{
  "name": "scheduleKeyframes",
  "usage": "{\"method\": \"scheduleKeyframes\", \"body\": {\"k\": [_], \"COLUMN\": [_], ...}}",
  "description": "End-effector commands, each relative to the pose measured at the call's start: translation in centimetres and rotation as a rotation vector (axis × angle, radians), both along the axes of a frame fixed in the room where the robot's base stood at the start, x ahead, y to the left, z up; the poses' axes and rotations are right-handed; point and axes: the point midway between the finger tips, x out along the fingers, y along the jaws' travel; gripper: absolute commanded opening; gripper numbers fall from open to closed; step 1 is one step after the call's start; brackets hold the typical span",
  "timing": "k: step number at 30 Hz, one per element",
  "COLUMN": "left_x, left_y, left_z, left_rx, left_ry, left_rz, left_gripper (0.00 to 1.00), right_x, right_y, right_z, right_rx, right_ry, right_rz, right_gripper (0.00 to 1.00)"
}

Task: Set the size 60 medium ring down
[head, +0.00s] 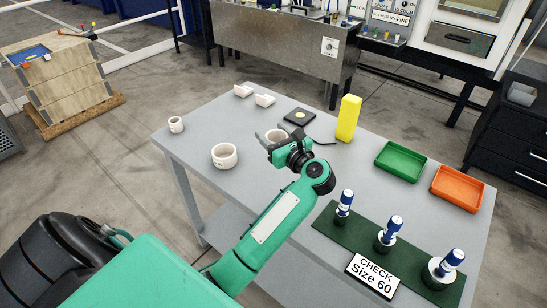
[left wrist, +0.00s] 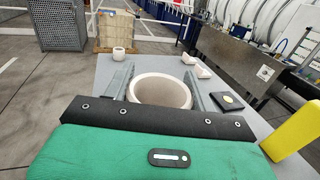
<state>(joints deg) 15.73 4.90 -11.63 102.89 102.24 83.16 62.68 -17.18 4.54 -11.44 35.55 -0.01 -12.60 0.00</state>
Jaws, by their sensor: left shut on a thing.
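My left gripper (head: 268,139) is shut on a pale ring (head: 278,135), partly hidden behind the fingers in the head view. In the left wrist view the ring (left wrist: 162,90) shows its open top between the two fingers (left wrist: 158,86). I cannot tell whether it touches the grey table (head: 190,150). A larger pale ring (head: 224,157) with dark print stands to its left, and a small one (head: 176,125) stands near the table's left corner. The small ring also shows in the left wrist view (left wrist: 119,54). My right gripper is not in view.
A black square pad (head: 299,117), two white blocks (head: 243,90) and a yellow block (head: 348,118) stand behind the gripper. Green (head: 401,161) and orange (head: 458,189) trays are at right. Several blue-handled gauges stand on a green mat (head: 365,242) by a "CHECK Size 60" sign (head: 371,275).

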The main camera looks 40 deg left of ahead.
Motion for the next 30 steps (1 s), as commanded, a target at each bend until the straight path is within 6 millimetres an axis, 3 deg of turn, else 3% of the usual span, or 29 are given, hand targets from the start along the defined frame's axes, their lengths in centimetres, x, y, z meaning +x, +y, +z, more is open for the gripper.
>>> {"method": "scheduleKeyframes", "body": {"k": [6,14,20,30], "left_x": [0.0,-0.1,-0.8,-4.2], "left_y": [0.0,-0.1,-1.2,-6.5], "left_z": [2.4,2.5,-0.1,-5.3], "left_rx": [0.000,0.001,0.001,-0.001], "left_ry": [-0.001,0.003,0.006,0.006], "left_rz": [0.000,-0.022,-0.180,-0.617], "left_gripper": [0.34,0.34,0.34,0.34], "right_x": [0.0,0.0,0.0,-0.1], "right_y": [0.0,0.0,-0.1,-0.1], "right_z": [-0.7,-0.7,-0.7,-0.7], "right_rx": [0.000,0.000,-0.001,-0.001], "right_ry": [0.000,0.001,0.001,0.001], "right_rz": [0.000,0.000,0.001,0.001], "right_gripper": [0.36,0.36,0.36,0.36]}}
